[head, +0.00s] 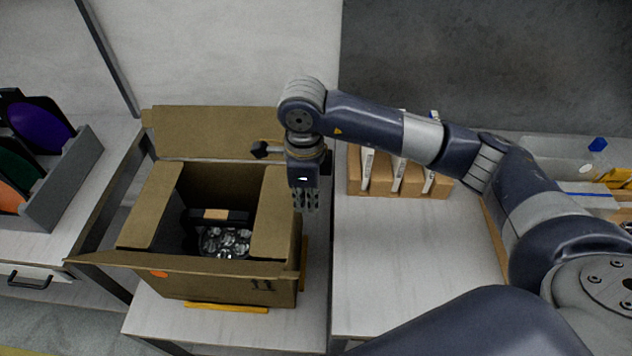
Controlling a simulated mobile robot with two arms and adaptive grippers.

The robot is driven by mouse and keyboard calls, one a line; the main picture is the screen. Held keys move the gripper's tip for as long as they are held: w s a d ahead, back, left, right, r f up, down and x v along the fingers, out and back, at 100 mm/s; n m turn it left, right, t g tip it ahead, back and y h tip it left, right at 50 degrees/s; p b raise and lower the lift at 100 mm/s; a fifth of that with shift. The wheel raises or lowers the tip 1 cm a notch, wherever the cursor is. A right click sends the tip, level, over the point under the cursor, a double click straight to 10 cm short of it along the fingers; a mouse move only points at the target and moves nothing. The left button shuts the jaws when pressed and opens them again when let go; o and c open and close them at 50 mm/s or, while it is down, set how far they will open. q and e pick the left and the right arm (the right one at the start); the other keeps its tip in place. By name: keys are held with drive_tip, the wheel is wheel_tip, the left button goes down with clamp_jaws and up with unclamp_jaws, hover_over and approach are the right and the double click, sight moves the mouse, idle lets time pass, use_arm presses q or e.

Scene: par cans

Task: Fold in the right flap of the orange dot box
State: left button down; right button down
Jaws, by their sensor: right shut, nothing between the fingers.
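The orange dot box (215,283) is an open brown cardboard box with an orange dot on its front wall. Its right flap (272,220) leans inward over the right part of the opening. The left flap (152,208) also lies inward at the left side. The back flap (218,133) stands outward at the rear, and the front flap (180,264) sticks outward. My right gripper (306,208) points down at the box's right side, near the right flap's outer edge. It is shut and empty; whether it touches the flap I cannot tell. My left gripper is out of view.
A black par can with a clear faceted lens (224,243) lies inside the box. Yellow strips (226,307) show at the box's base. Brown cartons (405,180) stand behind on the right table. A grey rack with coloured discs (70,170) is at left. The right table's front is clear.

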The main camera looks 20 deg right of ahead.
wheel_tip(320, 180, up, 10)
drive_tip(key=p, duration=0.4)
drive_tip(key=shift+s+d, duration=0.2)
drive_tip(key=shift+d, duration=0.15)
drive_tip(key=shift+f, duration=0.1)
idle(0.4)
